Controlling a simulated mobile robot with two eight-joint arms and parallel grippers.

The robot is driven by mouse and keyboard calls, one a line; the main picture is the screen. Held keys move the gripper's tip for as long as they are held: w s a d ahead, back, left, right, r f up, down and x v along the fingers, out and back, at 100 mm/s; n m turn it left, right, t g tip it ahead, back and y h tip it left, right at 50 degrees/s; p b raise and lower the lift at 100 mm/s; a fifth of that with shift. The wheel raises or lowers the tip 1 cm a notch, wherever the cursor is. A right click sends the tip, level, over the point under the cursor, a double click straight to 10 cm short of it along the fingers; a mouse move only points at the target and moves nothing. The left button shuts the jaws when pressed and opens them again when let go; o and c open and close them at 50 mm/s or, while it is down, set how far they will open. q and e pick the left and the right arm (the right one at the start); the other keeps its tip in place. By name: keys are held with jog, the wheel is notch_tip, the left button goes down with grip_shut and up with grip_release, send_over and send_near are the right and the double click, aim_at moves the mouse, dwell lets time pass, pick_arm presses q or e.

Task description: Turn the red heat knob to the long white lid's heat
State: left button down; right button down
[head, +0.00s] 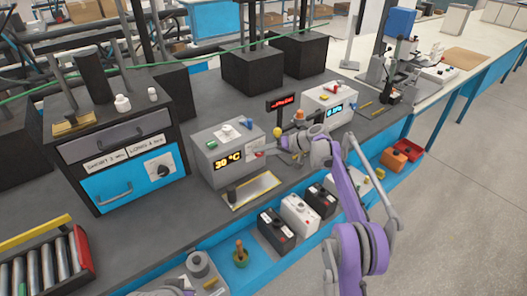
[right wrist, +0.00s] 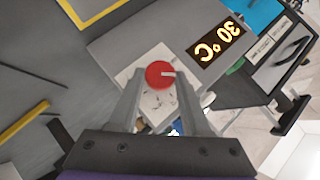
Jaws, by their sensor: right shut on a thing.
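The red heat knob (right wrist: 160,74) sits on a white dial plate on the front of a grey heater box (head: 197,160). In the right wrist view its white pointer line points to the right of the picture. The box's display (head: 229,160) reads 30 °C. My right gripper (head: 266,151) is at the box's front, its two fingers on either side of the knob, shut on it. In the head view the gripper mostly hides the knob. The dial marks are too small to read. I cannot pick out a long white lid. My left gripper is not in view.
A cabinet with two labels (head: 125,158) and a black knob stands at the left. A second white box (head: 330,103) with a blue display stands behind my right arm. Several batteries sit on the blue front shelf.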

jog(key=shift+c, duration=2)
grip_release()
jog(key=v, duration=1)
jog(key=shift+d+r+b, duration=0.25)
jog(key=shift+d+b, duration=0.05)
jog(key=shift+d, duration=0.05)
jog(key=shift+s, duration=0.1)
